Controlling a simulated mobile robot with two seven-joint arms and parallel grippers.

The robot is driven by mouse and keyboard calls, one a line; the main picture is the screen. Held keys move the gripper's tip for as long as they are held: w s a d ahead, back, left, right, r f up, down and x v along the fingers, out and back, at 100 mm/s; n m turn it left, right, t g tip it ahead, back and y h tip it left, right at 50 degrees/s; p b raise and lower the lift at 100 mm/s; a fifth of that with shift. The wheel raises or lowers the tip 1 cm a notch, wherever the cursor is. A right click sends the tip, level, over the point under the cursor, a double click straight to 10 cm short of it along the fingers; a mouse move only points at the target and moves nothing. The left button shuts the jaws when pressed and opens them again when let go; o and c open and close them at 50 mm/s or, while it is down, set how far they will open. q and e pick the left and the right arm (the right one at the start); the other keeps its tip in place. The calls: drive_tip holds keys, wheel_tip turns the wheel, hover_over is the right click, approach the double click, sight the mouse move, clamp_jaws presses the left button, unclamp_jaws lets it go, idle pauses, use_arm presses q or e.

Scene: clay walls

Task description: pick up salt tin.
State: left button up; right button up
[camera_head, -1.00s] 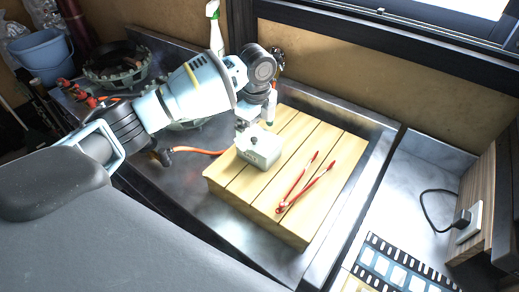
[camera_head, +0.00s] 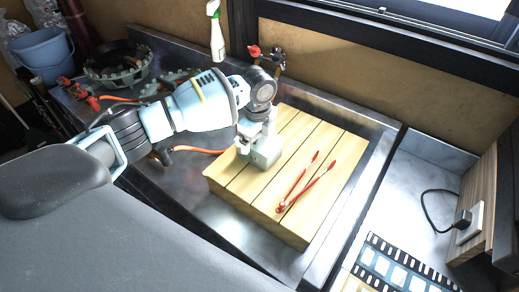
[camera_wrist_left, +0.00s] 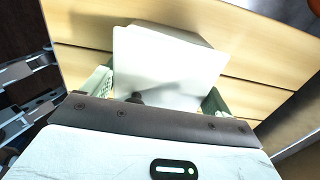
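The salt tin, a pale grey-green box (camera_head: 266,156), stands on the slatted wooden board. My left gripper (camera_head: 258,146) is lowered over it from above and hides much of its top. In the left wrist view the tin's pale lid (camera_wrist_left: 168,62) lies between the two fingers of the left gripper (camera_wrist_left: 156,92), with a dark knob at its near edge. The fingers are wide apart, one on each side of the tin; whether they touch it cannot be told. My right gripper is not in view.
Red tongs (camera_head: 306,183) lie on the wooden board (camera_head: 330,150) right of the tin. A spray bottle (camera_head: 216,32) stands behind near the wall. A gas burner (camera_head: 115,68) and a blue bucket (camera_head: 42,50) are at left. The metal counter at right is mostly bare.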

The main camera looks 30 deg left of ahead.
use_arm(q)
drive_tip(key=c, duration=0.7)
drive_tip(key=shift+r, duration=0.45)
drive_tip(key=shift+c, duration=0.9)
drive_tip(key=r, duration=0.2)
drive_tip(key=shift+s+a+r, duration=0.1)
drive_tip(key=shift+s+r, duration=0.15)
drive_tip(key=shift+r, duration=0.15)
drive_tip(key=s+a, duration=0.2)
drive_tip(key=s, duration=0.5)
drive_tip(key=s+a+r+p, duration=0.1)
drive_tip(key=s+a, duration=0.1)
drive_tip(key=s, duration=0.6)
drive_tip(key=shift+r+p, duration=0.15)
drive_tip(key=shift+p, duration=0.15)
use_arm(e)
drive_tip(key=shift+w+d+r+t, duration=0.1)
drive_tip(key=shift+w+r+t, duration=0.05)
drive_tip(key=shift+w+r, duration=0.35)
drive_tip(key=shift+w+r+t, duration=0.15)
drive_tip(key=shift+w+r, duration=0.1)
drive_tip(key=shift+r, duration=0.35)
